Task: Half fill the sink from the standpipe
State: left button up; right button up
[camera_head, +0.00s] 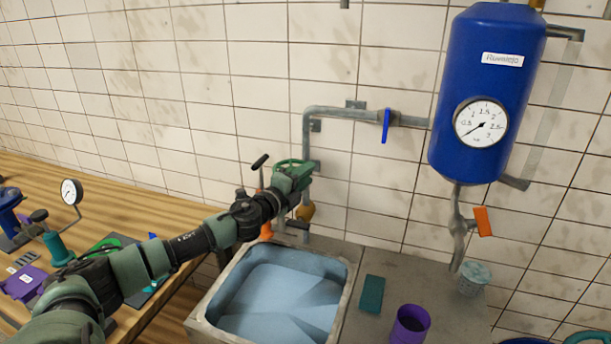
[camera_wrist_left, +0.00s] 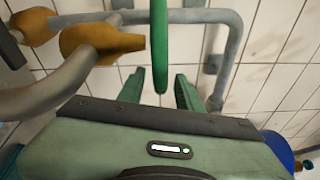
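The sink (camera_head: 347,283) is a grey-rimmed basin with a pale blue surface inside; I cannot judge its level clearly. The standpipe (camera_head: 306,130) rises behind it, with an orange-brown fitting (camera_head: 306,212) and a green handwheel (camera_head: 290,163). My left gripper (camera_head: 288,184) is at the handwheel, its tips partly hidden in the head view. In the left wrist view, the gripper's two fingers (camera_wrist_left: 160,76) are apart, with the wheel's green rim (camera_wrist_left: 159,40) between their tips and gaps at both sides. A blue lever (camera_head: 386,125) hangs down across the horizontal pipe. My right gripper is not in view.
A blue tank (camera_head: 480,110) with a dial gauge (camera_head: 481,123) hangs at right, above an orange lever (camera_head: 483,221) and a small bucket (camera_head: 474,277). A purple cup (camera_head: 410,325) and a green block (camera_head: 372,294) stand beside the sink.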

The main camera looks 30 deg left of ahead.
pick_arm(q)
grip_shut()
jog(key=shift+s+a+f+m+h+b, duration=0.15)
jog(key=shift+m+h+b, duration=0.15)
jog(key=shift+b, duration=0.3)
jog(key=m+h+b, duration=0.1)
jog(key=b, duration=0.1)
jog(key=s+m+h+b, duration=0.1)
jog(key=h+b, duration=0.1)
jog(key=shift+a+f+g+h, duration=0.1)
jog(key=shift+a+g+h, duration=0.05)
jog(key=shift+g+h, duration=0.15)
jog(key=m+h+b, duration=0.1)
jog(key=m+g+h+b, duration=0.1)
jog(key=shift+s+a+h, duration=0.2)
jog(key=shift+s+h, duration=0.1)
jog(key=shift+h, duration=0.1)
jog(key=shift+s+a+r+m+g+h+b, duration=0.15)
jog(key=shift+m+g+h+b, duration=0.2)
jog(key=shift+h, duration=0.2)
jog(key=shift+s+d+r+m+g+h+b, duration=0.1)
jog(key=shift+m+g+h, duration=0.15)
jog(key=shift+m+h, duration=0.25)
jog(key=shift+r, duration=0.1)
jog(key=shift+o, duration=0.3)
grip_release()
jog(key=shift+a, duration=0.1)
